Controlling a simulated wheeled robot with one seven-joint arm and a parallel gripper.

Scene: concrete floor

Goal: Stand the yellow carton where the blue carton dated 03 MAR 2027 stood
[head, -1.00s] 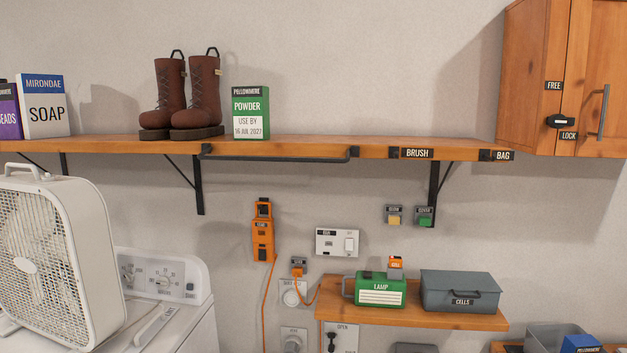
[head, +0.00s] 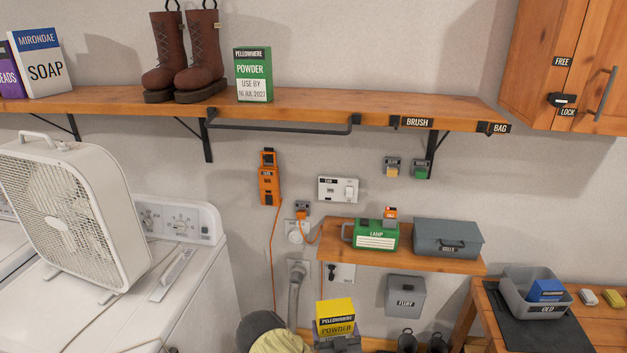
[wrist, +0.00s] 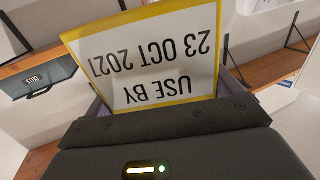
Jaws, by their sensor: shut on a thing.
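My gripper (head: 337,339) is low at the bottom middle of the head view, shut on the yellow carton (head: 336,312). The carton's upper part shows, with a dark PELLOWMERE band and the word POWDER. In the wrist view, a white panel of the yellow carton (wrist: 160,55) reads USE BY 23 OCT 2027, upside down in the picture. A blue carton (head: 545,289) lies in the grey bin (head: 540,309) marked OLD at the right; its date cannot be read. A green POWDER carton (head: 254,75), dated in JUL 2027, stands on the long wooden shelf (head: 320,103).
Brown boots (head: 185,55) stand left of the green carton, with a SOAP box (head: 41,62) farther left. The shelf is bare right of the green carton. A fan (head: 72,210) stands left.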

